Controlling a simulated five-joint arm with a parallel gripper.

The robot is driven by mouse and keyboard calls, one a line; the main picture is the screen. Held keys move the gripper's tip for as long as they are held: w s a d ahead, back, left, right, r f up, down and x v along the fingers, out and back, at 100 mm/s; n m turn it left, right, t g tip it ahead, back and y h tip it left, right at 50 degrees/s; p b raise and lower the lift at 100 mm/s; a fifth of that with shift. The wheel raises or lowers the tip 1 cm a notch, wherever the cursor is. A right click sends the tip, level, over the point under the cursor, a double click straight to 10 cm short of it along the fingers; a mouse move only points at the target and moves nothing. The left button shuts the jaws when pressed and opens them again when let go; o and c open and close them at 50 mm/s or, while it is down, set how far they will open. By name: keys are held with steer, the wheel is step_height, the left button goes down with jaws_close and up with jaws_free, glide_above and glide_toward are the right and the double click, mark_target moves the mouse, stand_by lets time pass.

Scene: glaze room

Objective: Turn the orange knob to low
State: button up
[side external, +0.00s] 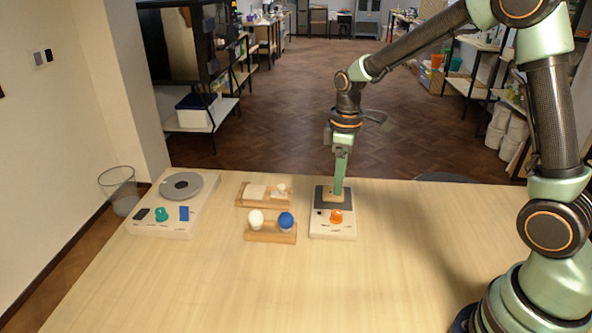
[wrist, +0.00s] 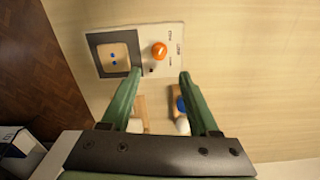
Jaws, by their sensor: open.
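The orange knob (side external: 336,216) sits on the front part of a white box (side external: 320,235) with a dark plate behind it. In the wrist view the knob (wrist: 159,50) lies just beyond my fingertips, in line with the gap between them. Small marks surround the knob, too small to read, and I cannot tell which one it points to. My gripper (wrist: 160,72) is open and empty, its green fingers apart. In the side view my gripper (side external: 338,193) points down over the box, behind the knob, hiding part of the dark plate.
A tan block (wrist: 113,54) with blue dots lies on the dark plate. Left of the box are a wooden holder with a white ball (side external: 255,218) and a blue ball (side external: 286,221), a wooden tray (side external: 243,203), and a white unit with a grey disc (side external: 181,186). The table's right is clear.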

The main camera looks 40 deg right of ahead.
mark_target(337, 212)
step_height(337, 212, down, 10)
steer(key=shift+w+d+r, duration=0.1)
steer(key=shift+r, duration=0.15)
jaws_close()
